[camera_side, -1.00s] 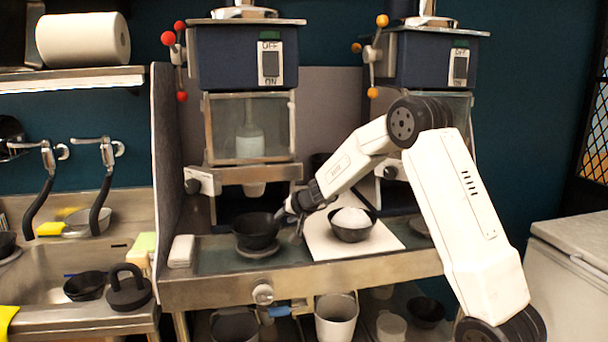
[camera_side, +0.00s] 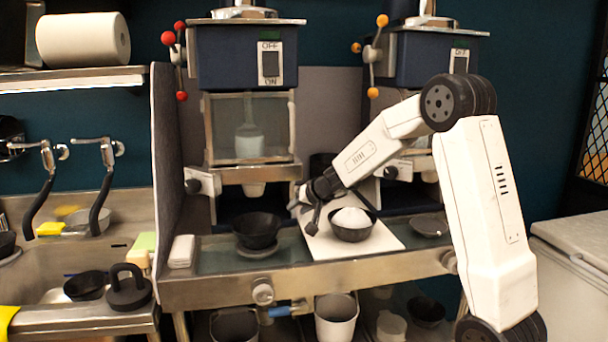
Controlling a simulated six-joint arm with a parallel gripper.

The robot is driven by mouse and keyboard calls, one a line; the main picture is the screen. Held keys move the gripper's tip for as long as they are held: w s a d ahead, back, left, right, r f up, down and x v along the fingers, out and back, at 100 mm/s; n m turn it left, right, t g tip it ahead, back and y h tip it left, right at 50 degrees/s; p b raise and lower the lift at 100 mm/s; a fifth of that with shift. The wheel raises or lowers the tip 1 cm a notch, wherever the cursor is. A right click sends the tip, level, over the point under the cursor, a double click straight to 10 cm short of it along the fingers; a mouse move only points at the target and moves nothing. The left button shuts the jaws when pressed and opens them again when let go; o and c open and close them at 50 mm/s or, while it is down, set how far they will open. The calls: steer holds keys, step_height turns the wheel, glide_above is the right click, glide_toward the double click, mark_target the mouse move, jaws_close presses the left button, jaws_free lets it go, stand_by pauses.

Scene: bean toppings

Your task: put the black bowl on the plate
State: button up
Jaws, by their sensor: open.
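A black bowl (camera_side: 350,233) filled with a white heap sits on a white board in the middle of the counter. A second, empty-looking black bowl (camera_side: 257,232) sits upright to the left, on a small dark round plate or coaster (camera_side: 259,253). A grey round plate (camera_side: 430,227) lies on the counter to the right of the board, with nothing on it. My gripper (camera_side: 307,210) is open, just left of the filled bowl, over the board's left part. Its fingers are small here, and I cannot tell whether one touches the filled bowl's rim.
The white board (camera_side: 385,241) lies under the filled bowl. Two dispensers (camera_side: 245,65) stand behind the counter. A white block (camera_side: 182,250) is at the counter's left end. A sink with another black bowl (camera_side: 87,286) is further left.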

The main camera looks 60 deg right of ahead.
stand_by(0.4)
steer(key=s+a+f+n+g+y, duration=0.1)
steer(key=s+a+f+n+g, duration=0.2)
steer(key=a, duration=0.5)
steer(key=s+a+f+n+y, duration=0.2)
steer(key=s+a+f, duration=0.15)
steer(key=a, duration=0.45)
steer(key=s+a+f+n+g, duration=0.2)
steer(key=s+a, duration=0.2)
steer(key=s, duration=0.3)
steer(key=s+a+f+n+g, duration=0.2)
steer(key=s+a, duration=0.2)
steer(key=s, duration=0.3)
steer(key=shift+a+f+h, duration=0.2)
steer(key=shift+f+h, duration=0.05)
steer(key=shift+h, duration=0.05)
